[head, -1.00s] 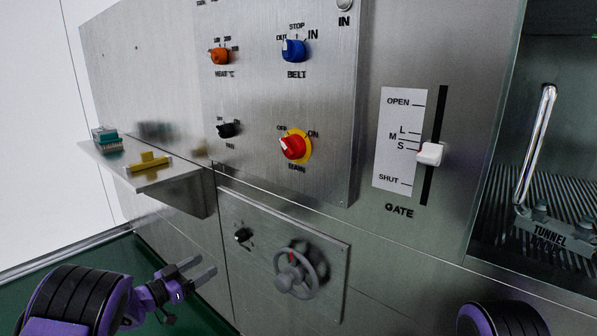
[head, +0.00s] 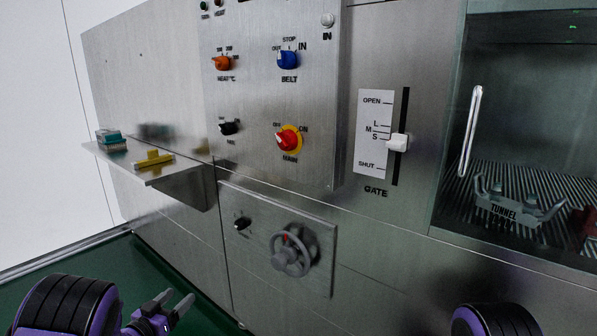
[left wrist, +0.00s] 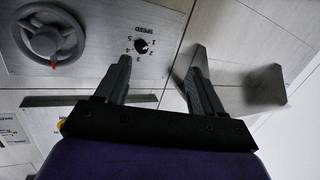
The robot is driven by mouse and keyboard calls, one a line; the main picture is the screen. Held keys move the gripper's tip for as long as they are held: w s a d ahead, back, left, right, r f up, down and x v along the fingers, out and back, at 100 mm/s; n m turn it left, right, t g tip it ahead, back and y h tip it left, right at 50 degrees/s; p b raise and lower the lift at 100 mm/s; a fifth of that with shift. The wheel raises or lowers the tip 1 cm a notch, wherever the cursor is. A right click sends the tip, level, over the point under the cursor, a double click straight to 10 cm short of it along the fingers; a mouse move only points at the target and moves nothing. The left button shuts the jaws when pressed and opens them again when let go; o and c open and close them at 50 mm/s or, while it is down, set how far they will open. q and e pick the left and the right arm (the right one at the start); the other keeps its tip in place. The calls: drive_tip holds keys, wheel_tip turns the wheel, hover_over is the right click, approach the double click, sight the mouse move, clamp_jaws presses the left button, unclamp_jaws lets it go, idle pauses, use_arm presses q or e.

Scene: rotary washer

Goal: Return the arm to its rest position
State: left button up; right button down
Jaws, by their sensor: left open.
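My left gripper (head: 168,304) is low at the left of the head view, in front of the machine and below the shelf. Its two grey fingers are apart with nothing between them. In the left wrist view the open fingers (left wrist: 160,85) point toward the steel panel and touch nothing. The rounded black and purple part of my left arm fills the lower left corner of the head view. A similar part of my right arm shows at the bottom right, but its gripper is out of view.
The steel panel carries a handwheel (head: 293,252), a black speed knob (head: 242,223), a red main switch (head: 288,138) and a white gate lever (head: 397,142). A steel shelf (head: 185,175) juts out at left, holding a yellow piece (head: 153,159). Green floor (head: 80,262) lies clear below.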

use_arm(q)
drive_tip(key=s+f+n+g+y, duration=0.4)
drive_tip(key=s+f, duration=0.6)
drive_tip(key=s, duration=0.5)
drive_tip(key=s+f+n+g+y, duration=0.45)
drive_tip(key=s+f, duration=0.45)
drive_tip(key=s, duration=0.6)
drive_tip(key=s+d+g+p, duration=0.25)
drive_tip(key=s+g, duration=0.25)
drive_tip(key=s, duration=1)
wheel_tip(320, 180, up, 12)
drive_tip(key=p, duration=1.1)
drive_tip(key=shift+w+d+r+n+t, duration=0.25)
drive_tip(key=shift+w+d+n+t, duration=0.1)
drive_tip(key=shift+n, duration=0.1)
